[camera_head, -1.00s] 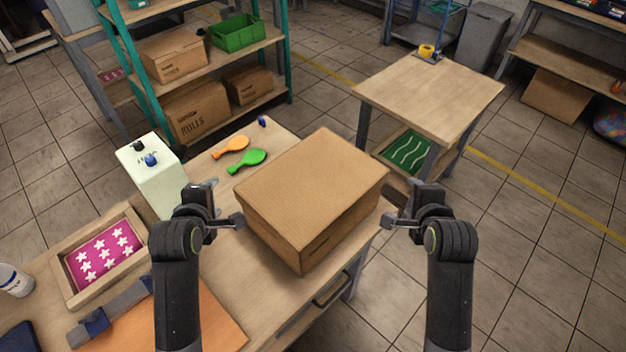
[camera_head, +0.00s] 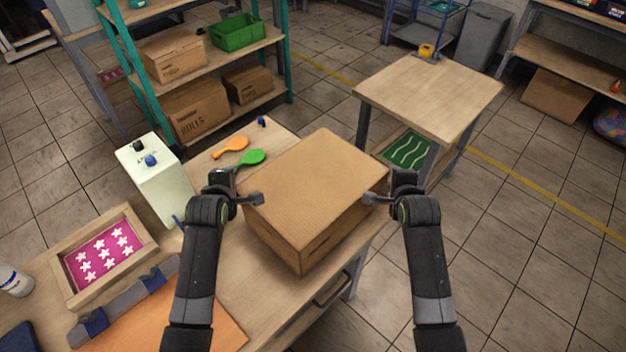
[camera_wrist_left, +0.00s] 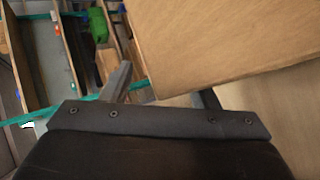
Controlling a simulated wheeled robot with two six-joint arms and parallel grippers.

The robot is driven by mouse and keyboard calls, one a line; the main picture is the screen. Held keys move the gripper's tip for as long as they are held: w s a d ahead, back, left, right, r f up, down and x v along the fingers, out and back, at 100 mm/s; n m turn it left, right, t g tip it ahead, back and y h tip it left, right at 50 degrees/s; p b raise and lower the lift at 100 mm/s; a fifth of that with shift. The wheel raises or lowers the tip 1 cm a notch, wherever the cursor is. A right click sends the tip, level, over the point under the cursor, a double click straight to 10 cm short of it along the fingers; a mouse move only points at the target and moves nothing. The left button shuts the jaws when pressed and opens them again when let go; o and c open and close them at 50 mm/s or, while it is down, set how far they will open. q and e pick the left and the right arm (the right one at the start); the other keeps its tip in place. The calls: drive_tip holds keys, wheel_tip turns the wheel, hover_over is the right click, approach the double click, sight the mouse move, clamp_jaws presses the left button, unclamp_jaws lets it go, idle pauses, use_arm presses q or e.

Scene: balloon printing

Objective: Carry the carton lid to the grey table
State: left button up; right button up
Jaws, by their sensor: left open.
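The brown carton lid (camera_head: 318,175) is the flat top of the cardboard carton on the wooden workbench; a seam between lid and carton is hard to make out. My left gripper (camera_head: 238,189) is open at the lid's left side, close to its edge. My right gripper (camera_head: 388,189) appears open at the lid's right side. Whether either finger touches the cardboard is unclear. In the left wrist view the cardboard (camera_wrist_left: 230,40) fills the upper right, by the left fingers (camera_wrist_left: 163,90). The grey-legged table (camera_head: 430,95) with a wooden top stands beyond, to the right.
A yellow tape roll (camera_head: 427,50) sits at that table's back edge; most of its top is clear. A pale box (camera_head: 152,178) and star-patterned framed screen (camera_head: 105,255) stand left of my left arm.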

use_arm(q)
drive_tip(key=shift+s+d, duration=0.1)
use_arm(e)
drive_tip(key=shift+s, duration=0.1)
use_arm(q)
drive_tip(key=shift+d, duration=0.1)
use_arm(e)
drive_tip(key=shift+a, duration=0.2)
use_arm(q)
drive_tip(key=shift+d, duration=0.15)
use_arm(e)
drive_tip(key=shift+a, duration=0.15)
use_arm(q)
drive_tip(key=shift+r, duration=0.1)
wheel_tip(320, 180, up, 5)
drive_tip(key=p, duration=0.5)
drive_tip(key=shift+d+r, duration=0.1)
drive_tip(key=shift+d, duration=0.05)
use_arm(e)
wheel_tip(320, 180, up, 5)
drive_tip(key=shift+a, duration=0.15)
drive_tip(key=shift+f, duration=0.1)
